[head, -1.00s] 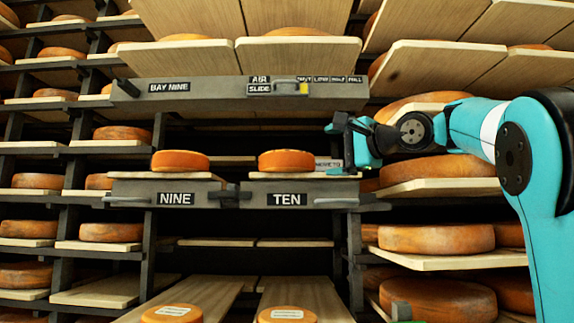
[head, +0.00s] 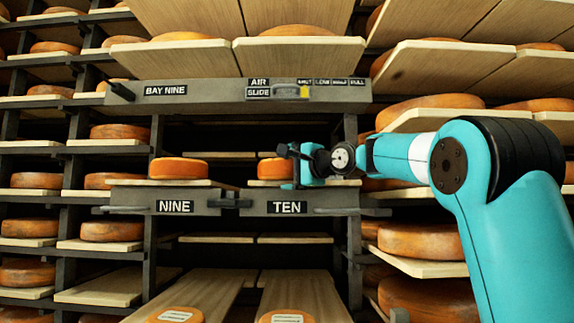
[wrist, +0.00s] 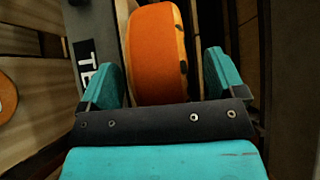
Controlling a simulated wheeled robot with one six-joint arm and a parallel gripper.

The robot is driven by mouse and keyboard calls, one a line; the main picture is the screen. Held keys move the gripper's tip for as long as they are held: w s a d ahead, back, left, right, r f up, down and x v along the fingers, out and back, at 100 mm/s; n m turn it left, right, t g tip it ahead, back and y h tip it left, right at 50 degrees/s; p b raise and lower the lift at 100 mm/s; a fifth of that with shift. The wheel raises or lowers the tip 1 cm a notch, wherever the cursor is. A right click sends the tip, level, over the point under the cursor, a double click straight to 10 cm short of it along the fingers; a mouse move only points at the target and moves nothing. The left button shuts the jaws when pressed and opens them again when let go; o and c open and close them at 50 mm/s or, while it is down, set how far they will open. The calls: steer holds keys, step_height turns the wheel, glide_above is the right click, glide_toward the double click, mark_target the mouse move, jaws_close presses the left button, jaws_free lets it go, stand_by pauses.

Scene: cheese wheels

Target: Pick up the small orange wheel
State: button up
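A small orange wheel (head: 274,169) sits on the board of drawer TEN. My gripper (head: 298,165) is at its right side in the head view and hides part of it. In the wrist view the same orange wheel (wrist: 157,55) lies between the two teal fingers of my gripper (wrist: 163,75), with gaps showing on both sides. The gripper is open and is not holding the wheel. Another small orange wheel (head: 179,168) sits on the board of drawer NINE, to the left.
A grey rail (head: 215,94) marked BAY NINE and AIR SLIDE runs above the drawers. Large cheese wheels (head: 418,240) fill shelves on the right. Two labelled wheels (head: 286,318) show at the bottom on long boards. A dark gap lies behind the drawers.

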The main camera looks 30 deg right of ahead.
steer(key=shift+w+f, duration=0.1)
steer(key=shift+w, duration=0.05)
steer(key=c, duration=1.6)
steer(key=shift+r, duration=0.25)
steer(key=shift+r, duration=0.1)
